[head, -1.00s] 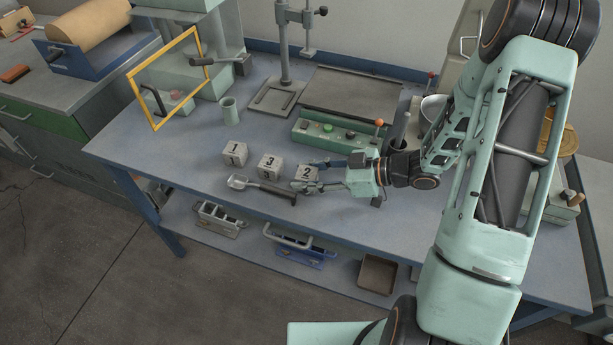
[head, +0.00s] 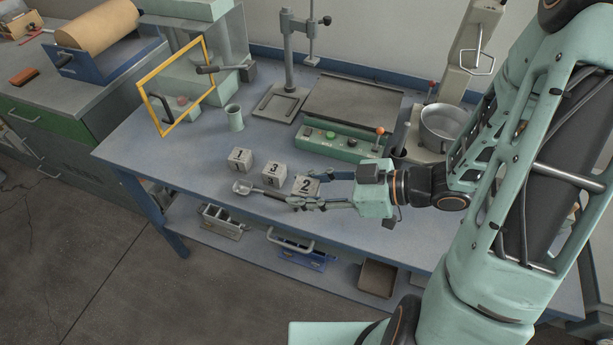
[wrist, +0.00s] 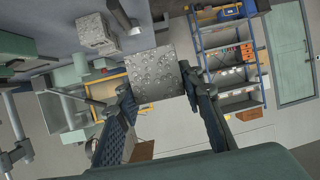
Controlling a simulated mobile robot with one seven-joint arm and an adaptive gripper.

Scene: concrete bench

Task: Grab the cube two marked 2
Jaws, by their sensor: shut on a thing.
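The cube marked 2 (head: 306,186) is grey with a dark number and stands at the right end of a short group of cubes. My gripper (head: 311,190) reaches it from the right, with one finger on its far side and one on its near side. In the wrist view the cube's speckled grey face (wrist: 156,74) is held between the two fingers of my gripper (wrist: 160,84). Whether it touches the bench is unclear. The cube marked 3 (head: 273,172) and the cube marked 1 (head: 240,159) stand to its left.
A metal scoop (head: 243,187) lies in front of the cubes, its handle running toward my gripper. A green control box (head: 338,143) stands behind. A green cup (head: 234,117) and a yellow frame (head: 140,98) stand at the back left. The bench front (head: 290,220) is mostly clear.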

